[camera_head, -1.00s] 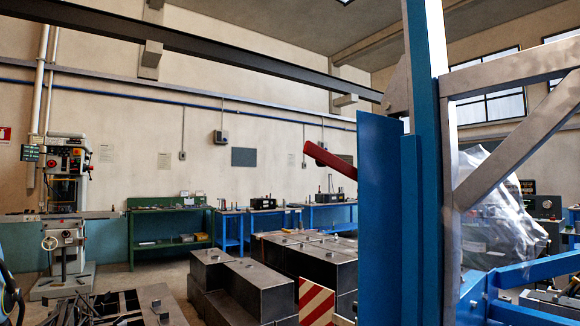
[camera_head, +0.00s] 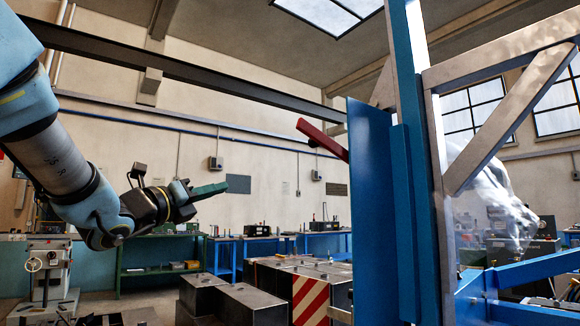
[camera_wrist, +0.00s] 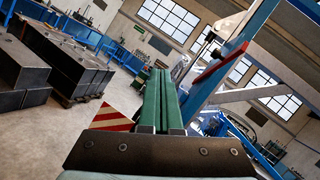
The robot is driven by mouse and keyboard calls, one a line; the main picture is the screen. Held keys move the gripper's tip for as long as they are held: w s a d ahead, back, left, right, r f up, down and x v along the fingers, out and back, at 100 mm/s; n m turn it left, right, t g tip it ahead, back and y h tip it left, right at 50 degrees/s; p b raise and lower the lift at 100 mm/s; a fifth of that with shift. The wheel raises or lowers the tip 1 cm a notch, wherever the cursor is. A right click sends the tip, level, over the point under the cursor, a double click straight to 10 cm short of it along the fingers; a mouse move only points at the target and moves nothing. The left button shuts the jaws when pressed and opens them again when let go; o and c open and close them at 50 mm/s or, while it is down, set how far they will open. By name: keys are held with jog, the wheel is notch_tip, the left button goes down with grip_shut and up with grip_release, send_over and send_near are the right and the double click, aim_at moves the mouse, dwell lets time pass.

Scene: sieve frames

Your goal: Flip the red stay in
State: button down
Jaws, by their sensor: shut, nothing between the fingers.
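The red stay (camera_head: 322,139) is a flat bar sticking out up and to the left from the blue upright panel (camera_head: 377,215) of a frame. It also shows in the wrist view (camera_wrist: 218,72), right of my fingers, in front of the blue post. My gripper (camera_head: 208,190) has green fingers, pressed together and empty. It is left of the stay and lower, apart from it. In the wrist view the fingers (camera_wrist: 160,98) point ahead, with the stay to their right. The stay's inner end is hidden behind the panel in the head view.
Dark metal blocks (camera_head: 306,278) stand on the floor below, with a red-and-white striped plate (camera_head: 310,300) near them. A grey diagonal brace (camera_head: 512,115) is on the frame's right. Workbenches (camera_head: 160,255) line the back wall. The air between my gripper and the stay looks clear.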

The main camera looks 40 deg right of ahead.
jog(key=s+d+r+m+g+h+b, duration=0.1)
jog(key=s+d+r+m+g+h, duration=0.1)
jog(key=s+m+g, duration=0.6)
jog(key=s+r+m, duration=0.1)
jog(key=m, duration=0.1)
jog(key=shift+r+m+h, duration=0.25)
jog(key=shift+m+h, duration=0.05)
jog(key=shift+m, duration=0.1)
jog(key=shift+d, duration=0.2)
jog(key=r+p+x, duration=0.1)
jog(key=p+x, duration=0.1)
jog(key=x, duration=0.4)
jog(key=a+r+p+x, duration=0.1)
jog(key=p+x, duration=0.2)
jog(key=x, duration=0.3)
jog(key=shift+d+r+p, duration=0.25)
jog(key=shift+r+p, duration=0.1)
jog(key=shift+r, duration=0.05)
